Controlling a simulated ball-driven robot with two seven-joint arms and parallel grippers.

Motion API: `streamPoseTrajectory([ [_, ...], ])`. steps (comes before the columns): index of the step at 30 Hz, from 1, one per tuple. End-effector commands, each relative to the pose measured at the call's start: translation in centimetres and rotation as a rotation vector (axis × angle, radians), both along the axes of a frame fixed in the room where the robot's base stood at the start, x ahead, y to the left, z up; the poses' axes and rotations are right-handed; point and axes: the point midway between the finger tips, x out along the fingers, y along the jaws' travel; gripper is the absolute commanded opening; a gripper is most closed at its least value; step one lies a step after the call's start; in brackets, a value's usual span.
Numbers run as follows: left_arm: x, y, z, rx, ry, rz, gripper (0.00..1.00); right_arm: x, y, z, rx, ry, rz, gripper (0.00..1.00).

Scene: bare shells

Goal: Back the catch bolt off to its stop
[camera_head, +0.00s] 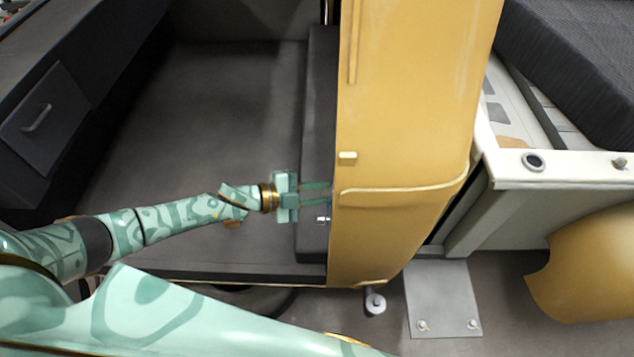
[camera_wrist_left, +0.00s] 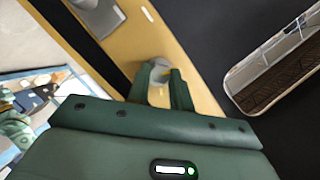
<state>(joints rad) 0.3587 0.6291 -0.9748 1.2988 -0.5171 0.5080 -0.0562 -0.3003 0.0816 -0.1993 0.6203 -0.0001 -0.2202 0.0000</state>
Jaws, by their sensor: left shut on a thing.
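My left gripper (camera_head: 326,193) reaches in from the left to the near-left edge of a tall yellow panel (camera_head: 410,120). In the left wrist view the two green fingers of my left gripper (camera_wrist_left: 164,88) close around a round grey knob (camera_wrist_left: 158,68) on the yellow edge strip (camera_wrist_left: 205,85). The knob looks like the catch bolt; the fingers hide part of it. In the head view the bolt is not clear; a small silver piece (camera_head: 322,220) shows just below the fingers. My right gripper is not in view.
A dark drawer front (camera_head: 42,118) with a handle is at the left. Dark flooring (camera_head: 220,110) lies open behind my left arm. A white-edged counter (camera_head: 570,170) and a yellow curved shell (camera_head: 590,260) are at the right. A bolted plate (camera_head: 440,295) is on the floor.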

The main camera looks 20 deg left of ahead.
Motion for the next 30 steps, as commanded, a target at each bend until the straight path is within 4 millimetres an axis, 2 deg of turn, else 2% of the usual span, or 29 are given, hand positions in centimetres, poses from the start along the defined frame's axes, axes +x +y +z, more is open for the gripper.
streamPoseTrajectory([
  [1,0.0,0.1,0.4,-0.007,0.04,0.0,0.0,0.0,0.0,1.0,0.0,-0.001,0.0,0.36],
  [3,0.1,0.1,0.4,-0.023,0.096,0.0,0.0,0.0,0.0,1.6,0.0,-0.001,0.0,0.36],
  [12,0.2,0.1,0.2,-0.079,0.288,0.001,0.0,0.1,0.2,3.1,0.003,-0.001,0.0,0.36],
  [21,0.2,0.1,0.1,-0.109,0.382,0.001,0.0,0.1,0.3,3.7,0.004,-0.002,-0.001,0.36],
  [30,0.2,0.1,0.0,-0.114,0.4,0.001,0.0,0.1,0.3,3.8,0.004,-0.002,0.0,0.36],
])
